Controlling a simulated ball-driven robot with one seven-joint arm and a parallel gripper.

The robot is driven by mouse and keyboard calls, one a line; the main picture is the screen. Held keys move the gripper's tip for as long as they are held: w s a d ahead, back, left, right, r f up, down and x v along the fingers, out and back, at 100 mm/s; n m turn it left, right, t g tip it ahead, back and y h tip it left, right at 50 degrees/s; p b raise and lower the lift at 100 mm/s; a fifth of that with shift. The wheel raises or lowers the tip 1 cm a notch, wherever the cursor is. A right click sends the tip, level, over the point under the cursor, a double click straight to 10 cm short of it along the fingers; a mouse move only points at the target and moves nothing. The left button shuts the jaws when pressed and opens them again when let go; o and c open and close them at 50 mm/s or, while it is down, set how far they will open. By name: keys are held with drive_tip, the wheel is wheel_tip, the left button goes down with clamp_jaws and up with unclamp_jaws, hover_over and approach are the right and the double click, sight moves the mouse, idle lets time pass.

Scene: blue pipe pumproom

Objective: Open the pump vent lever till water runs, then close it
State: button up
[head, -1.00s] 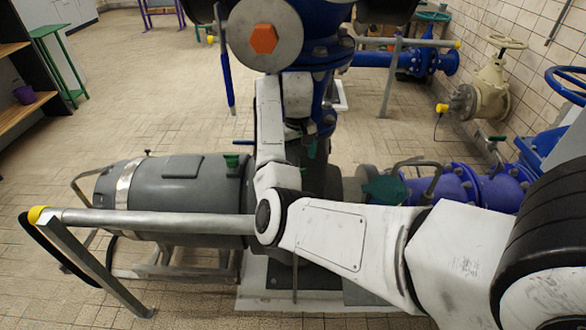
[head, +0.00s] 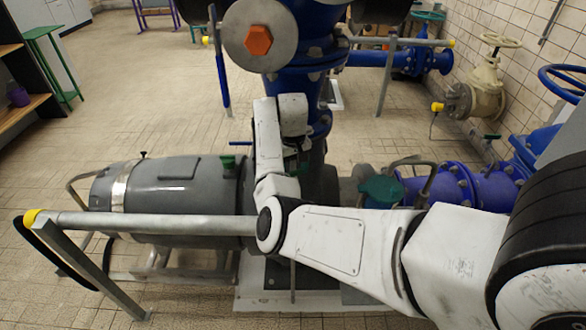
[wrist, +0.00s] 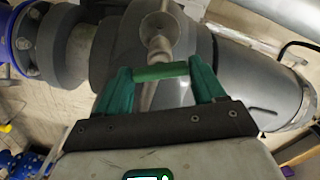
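My gripper (wrist: 160,78) shows in the wrist view with its two green fingers apart. A green bar (wrist: 160,72), which looks like the grip of the vent lever, lies crosswise between the fingers. I cannot tell whether it touches either finger. A bare metal rod and fitting (wrist: 158,45) run past the bar, above the grey pump body (wrist: 225,75). In the head view my arm hides the lever, and the fingers are mostly hidden beside the blue pump pipe (head: 318,115). I see no running water.
The grey motor (head: 175,195) lies left of the arm, behind a metal rail (head: 150,222) with a yellow end. Blue pipework (head: 465,185) and a beige valve (head: 490,90) stand right. The tiled floor (head: 150,85) behind is open.

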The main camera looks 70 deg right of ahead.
sight(293, 171)
drive_tip(key=c, duration=0.5)
drive_tip(key=shift+r+n+p, duration=0.3)
drive_tip(key=shift+n+p, duration=0.3)
drive_tip(key=shift+p, duration=0.45)
drive_tip(key=shift+c, duration=0.2)
drive_tip(key=shift+f+n+p, duration=0.1)
drive_tip(key=shift+n+p, duration=0.5)
drive_tip(key=shift+f, duration=0.15)
drive_tip(key=o, duration=1)
drive_tip(key=shift+o, duration=0.2)
drive_tip(key=shift+r, duration=3.75)
